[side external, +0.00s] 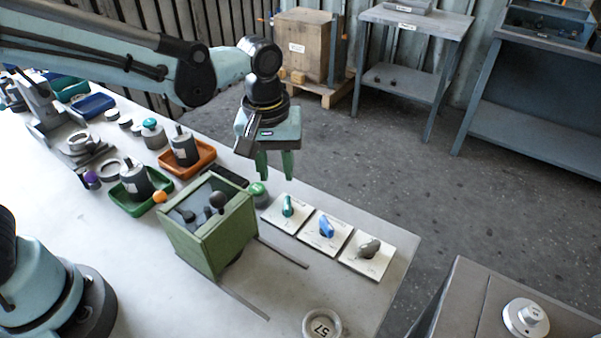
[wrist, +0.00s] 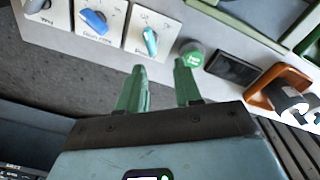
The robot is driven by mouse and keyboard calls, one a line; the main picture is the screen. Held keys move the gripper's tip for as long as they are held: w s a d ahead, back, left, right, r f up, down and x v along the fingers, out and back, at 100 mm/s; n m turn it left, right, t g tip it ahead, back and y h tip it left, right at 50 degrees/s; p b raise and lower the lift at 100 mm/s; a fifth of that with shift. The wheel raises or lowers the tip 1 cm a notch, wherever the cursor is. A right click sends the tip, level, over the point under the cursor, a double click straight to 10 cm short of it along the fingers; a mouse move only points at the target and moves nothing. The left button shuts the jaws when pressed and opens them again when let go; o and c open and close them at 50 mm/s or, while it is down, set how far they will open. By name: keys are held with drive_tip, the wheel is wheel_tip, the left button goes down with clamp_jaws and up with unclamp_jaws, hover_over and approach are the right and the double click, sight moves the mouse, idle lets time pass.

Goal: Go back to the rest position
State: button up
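My gripper (side external: 275,174) hangs above the table's far edge with its two green fingers pointing down. In the wrist view the fingers (wrist: 160,66) stand apart with nothing between them, so it is open and empty. It is clear of the table, above and behind the green-lidded jar (side external: 258,194), which also shows in the wrist view (wrist: 191,55). The green housing box (side external: 211,240) with dark round-headed levers stands to the left of and nearer than the gripper.
Three white plates with a green knob (side external: 288,206), a blue knob (side external: 326,228) and a grey knob (side external: 369,249) lie at right. An orange tray (side external: 205,151) and a green tray (side external: 126,206) hold dark cylinders. A round "57" piece (side external: 321,323) sits at the front. Space above the table is free.

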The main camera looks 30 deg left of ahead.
drive_tip(key=s+a+r+m+t, duration=0.2)
drive_tip(key=s+a+m+t, duration=0.1)
drive_tip(key=a, duration=0.4)
drive_tip(key=s+a+r+m+t, duration=0.2)
drive_tip(key=s+a+m+t, duration=0.1)
drive_tip(key=s+a, duration=0.2)
drive_tip(key=shift+a+r, duration=0.35)
drive_tip(key=shift+a, duration=0.7)
drive_tip(key=shift+s, duration=0.1)
